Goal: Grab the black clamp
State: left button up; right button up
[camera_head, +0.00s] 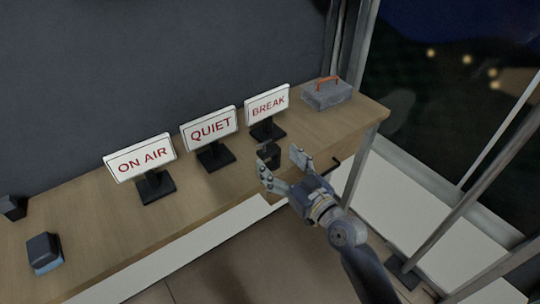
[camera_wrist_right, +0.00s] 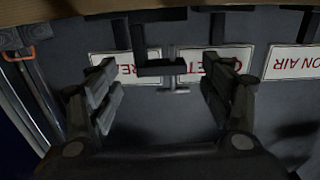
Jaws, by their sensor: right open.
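The black clamp (camera_head: 268,153) sits at the front edge of the wooden bench, in front of the BREAK sign. In the right wrist view, which is upside down, the clamp (camera_wrist_right: 158,69) shows as a dark bracket with a small T-shaped grey piece, in the gap between my fingers. My right gripper (camera_head: 282,168) is open at the bench edge, close to the clamp. Its two fingers also show in the wrist view (camera_wrist_right: 158,88), spread apart with nothing held. I cannot tell whether a finger touches the clamp. My left gripper is not in view.
On the bench (camera_head: 100,220) stand the ON AIR sign (camera_head: 140,158), QUIET sign (camera_head: 210,127) and BREAK sign (camera_head: 267,103). A grey box with an orange handle (camera_head: 326,95) is at the far right. A dark block with a blue base (camera_head: 44,253) is at left.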

aim_at(272, 155)
jog(key=shift+w+a+r, duration=0.1)
jog(key=shift+w+a, duration=0.2)
jog(key=shift+w, duration=0.1)
jog(key=p+x, duration=0.1)
jog(key=x, duration=0.3)
jog(key=c, duration=1.4)
